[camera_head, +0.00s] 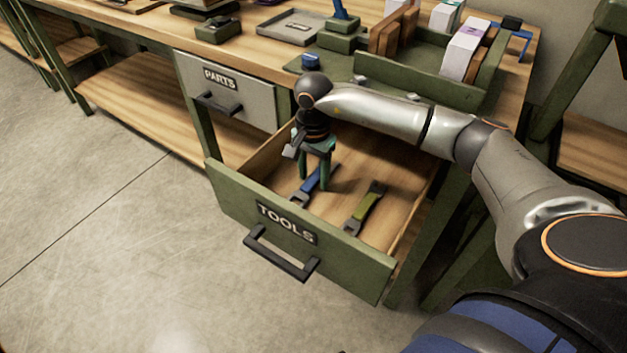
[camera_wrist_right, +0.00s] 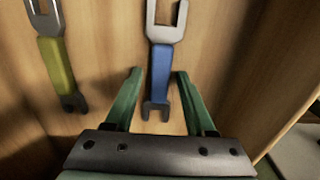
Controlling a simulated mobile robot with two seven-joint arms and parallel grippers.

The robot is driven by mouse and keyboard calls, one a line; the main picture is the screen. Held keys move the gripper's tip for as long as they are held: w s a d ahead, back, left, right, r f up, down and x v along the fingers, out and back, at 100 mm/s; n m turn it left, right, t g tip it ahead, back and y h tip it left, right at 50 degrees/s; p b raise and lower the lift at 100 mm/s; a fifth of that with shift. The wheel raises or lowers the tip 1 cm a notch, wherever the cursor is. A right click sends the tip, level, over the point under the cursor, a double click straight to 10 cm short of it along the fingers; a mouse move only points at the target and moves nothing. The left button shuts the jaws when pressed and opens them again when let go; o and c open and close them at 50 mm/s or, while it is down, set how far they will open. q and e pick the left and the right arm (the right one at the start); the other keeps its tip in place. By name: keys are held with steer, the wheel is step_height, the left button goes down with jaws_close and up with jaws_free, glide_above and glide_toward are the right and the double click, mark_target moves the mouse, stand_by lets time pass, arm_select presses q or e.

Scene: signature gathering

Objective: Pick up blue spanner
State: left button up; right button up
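The blue spanner (camera_head: 309,184) lies on the floor of the open drawer marked TOOLS (camera_head: 220,190), partly hidden by my right gripper. In the right wrist view the blue spanner (camera_wrist_right: 158,70) has a grey open jaw at its top and a dark end at its bottom. My right gripper (camera_head: 314,186) points down into the drawer at the spanner. In the right wrist view its two green fingers (camera_wrist_right: 158,73) are apart, one on each side of the blue handle, with gaps showing on both sides. My left gripper is not in view.
A yellow-green spanner (camera_head: 364,208) lies to the right of the blue one in the drawer; the right wrist view shows it at left (camera_wrist_right: 58,65). The drawer walls surround both. A closed PARTS drawer (camera_head: 225,90) is at left, and the bench top above holds trays and boxes.

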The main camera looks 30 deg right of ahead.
jaws_close()
steer(key=shift+r, duration=0.1)
stand_by(0.4)
